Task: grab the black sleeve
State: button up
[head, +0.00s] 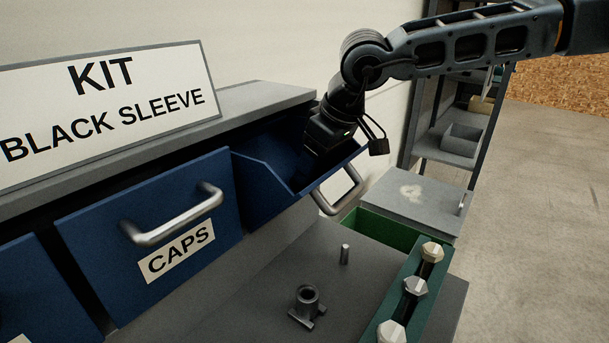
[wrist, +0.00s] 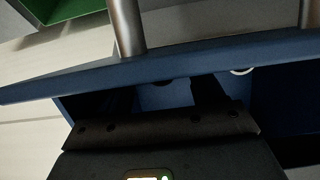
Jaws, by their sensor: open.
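My gripper (head: 318,150) reaches down into an open blue drawer (head: 262,182). Its fingertips are hidden behind the drawer wall in the head view. In the wrist view my gripper (wrist: 165,92) shows two dark fingers set apart, below the drawer's rim (wrist: 200,62). A dark curved edge (wrist: 162,83) shows between the fingers under the rim; I cannot tell whether it is the black sleeve. A pale curved edge (wrist: 242,71) lies to the right of the fingers. No sleeve is clearly visible in the head view.
The drawer's metal handle (head: 340,192) sticks out in front. A shut drawer labelled CAPS (head: 180,262) is at left, under a KIT BLACK SLEEVE sign (head: 105,108). The bench holds a grey fitting (head: 307,302), a pin (head: 345,254) and a green rack (head: 410,270) with several capped pieces.

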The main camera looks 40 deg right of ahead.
jog(key=shift+c, duration=0.3)
jog(key=c, duration=1.1)
jog(key=shift+o, duration=0.2)
